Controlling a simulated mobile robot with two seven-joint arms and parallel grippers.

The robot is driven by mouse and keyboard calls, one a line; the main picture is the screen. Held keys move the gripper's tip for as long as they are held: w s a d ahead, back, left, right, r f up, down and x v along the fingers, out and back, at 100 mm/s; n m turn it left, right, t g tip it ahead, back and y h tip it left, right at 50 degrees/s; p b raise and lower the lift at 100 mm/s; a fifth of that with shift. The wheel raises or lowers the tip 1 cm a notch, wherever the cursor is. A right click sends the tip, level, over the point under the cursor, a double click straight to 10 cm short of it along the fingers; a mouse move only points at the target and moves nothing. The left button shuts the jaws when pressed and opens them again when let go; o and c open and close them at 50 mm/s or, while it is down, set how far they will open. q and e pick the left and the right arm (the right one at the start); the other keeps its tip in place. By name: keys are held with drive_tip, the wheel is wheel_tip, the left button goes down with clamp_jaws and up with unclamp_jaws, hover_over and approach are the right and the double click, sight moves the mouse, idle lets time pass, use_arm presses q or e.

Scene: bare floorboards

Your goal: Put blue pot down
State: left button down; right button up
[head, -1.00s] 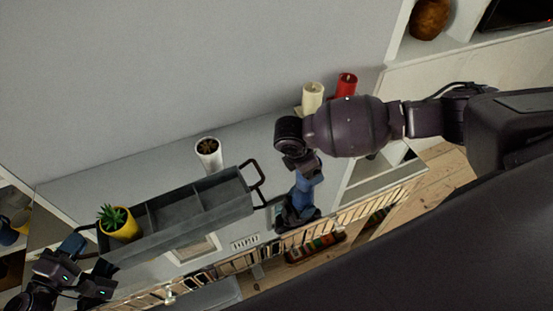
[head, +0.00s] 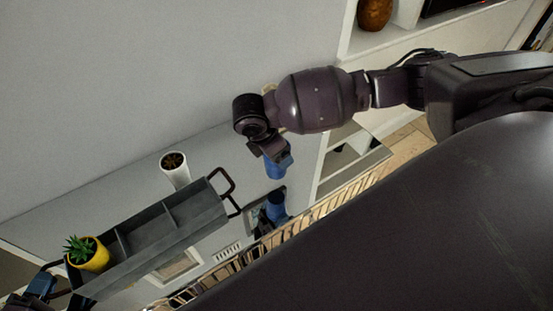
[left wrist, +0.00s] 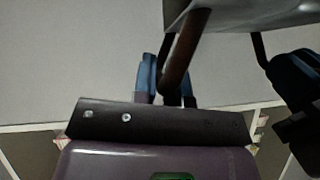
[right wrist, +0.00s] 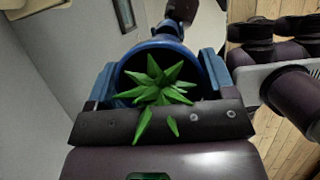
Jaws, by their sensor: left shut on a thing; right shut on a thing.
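The blue pot (right wrist: 140,58) with a spiky green plant sits between the fingers of my right gripper (right wrist: 160,88) in the right wrist view. The head view shows that gripper (head: 277,158) with the pot (head: 275,171) just below it, partly covered. A second blue shape (head: 277,207) shows lower, at a dark panel; I cannot tell if it is a reflection. My left gripper (head: 40,288) is shut on the left handle of a grey divided tray (head: 206,212). In the left wrist view its blue fingers close around the dark handle (left wrist: 183,48).
A yellow pot with a plant (head: 92,256) sits in the tray's left end. A white pot (head: 178,176) stands behind the tray. The tray's right handle (head: 225,190) is free. A white shelf unit (head: 345,60) stands at the right.

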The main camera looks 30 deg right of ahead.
drive_tip(key=shift+r, duration=1.5)
drive_tip(key=shift+a+r, duration=0.1)
drive_tip(key=shift+a, duration=0.1)
drive_tip(key=w+a+n+t+y, duration=0.2)
drive_tip(key=w+a+n, duration=0.1)
drive_tip(key=a+n, duration=0.75)
drive_tip(key=w+a+n+t+y, duration=0.25)
drive_tip(key=a+n, duration=0.55)
drive_tip(key=a, duration=0.5)
drive_tip(key=shift+n, duration=0.25)
drive_tip(key=shift+s+d+f, duration=0.1)
drive_tip(key=shift+s+f, duration=0.05)
drive_tip(key=shift+f, duration=2.25)
drive_tip(key=shift+s+f, duration=0.1)
drive_tip(key=shift+f, duration=2.25)
use_arm(q)
drive_tip(key=shift+f, duration=0.1)
use_arm(e)
drive_tip(key=shift+f, duration=0.15)
